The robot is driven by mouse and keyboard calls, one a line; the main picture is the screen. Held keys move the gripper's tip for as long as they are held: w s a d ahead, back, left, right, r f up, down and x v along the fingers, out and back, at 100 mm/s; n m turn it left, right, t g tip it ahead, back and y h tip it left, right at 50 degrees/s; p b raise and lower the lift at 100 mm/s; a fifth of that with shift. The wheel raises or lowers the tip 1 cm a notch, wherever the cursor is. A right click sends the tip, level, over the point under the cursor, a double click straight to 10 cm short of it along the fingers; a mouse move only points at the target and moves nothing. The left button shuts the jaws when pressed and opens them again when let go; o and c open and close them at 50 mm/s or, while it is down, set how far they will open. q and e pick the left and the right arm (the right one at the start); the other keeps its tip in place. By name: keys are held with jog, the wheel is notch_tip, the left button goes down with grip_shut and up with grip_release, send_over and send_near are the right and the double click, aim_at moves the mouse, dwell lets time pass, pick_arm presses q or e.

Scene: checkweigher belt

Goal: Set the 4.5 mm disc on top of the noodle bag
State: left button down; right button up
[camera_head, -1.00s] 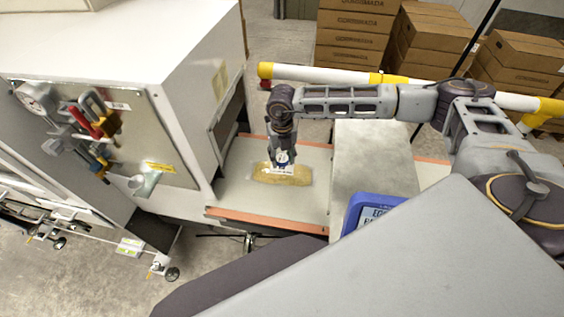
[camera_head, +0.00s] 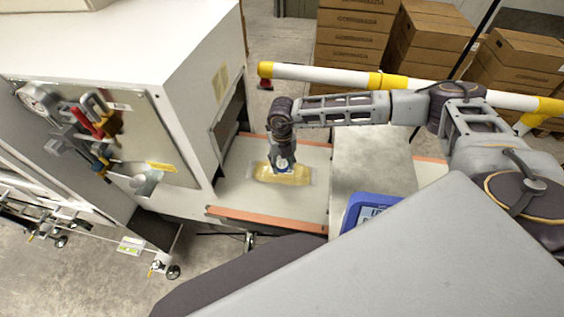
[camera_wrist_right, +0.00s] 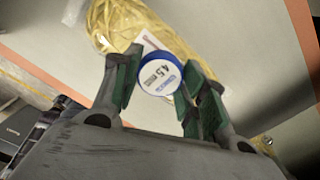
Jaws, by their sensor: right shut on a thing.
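The noodle bag (camera_head: 297,177), clear with yellow noodles, lies flat on the pale belt (camera_head: 235,185). The noodle bag also shows in the right wrist view (camera_wrist_right: 117,27). My right gripper (camera_head: 282,165) is directly over the bag's middle in the head view. In the right wrist view, my right gripper (camera_wrist_right: 157,87) is shut on the 4.5 mm disc (camera_wrist_right: 160,74), which is white-faced with a blue rim and printed "4.5". The disc overlaps the bag's edge and label there; I cannot tell whether it touches the bag. My left gripper is not in view.
A white machine housing (camera_head: 150,50) with a dark opening stands left of the belt. A yellow-and-white rail (camera_head: 330,74) runs behind, with stacked cartons (camera_head: 355,40) beyond.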

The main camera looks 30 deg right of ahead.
aim_at(282, 164)
jog(key=o, duration=1)
jog(key=shift+f, duration=0.15)
jog(key=shift+r, duration=0.3)
notch_tip(282, 164, up, 12)
jog(key=shift+f+b, duration=0.1)
jog(key=shift+b, duration=0.95)
jog(key=shift+f, duration=0.1)
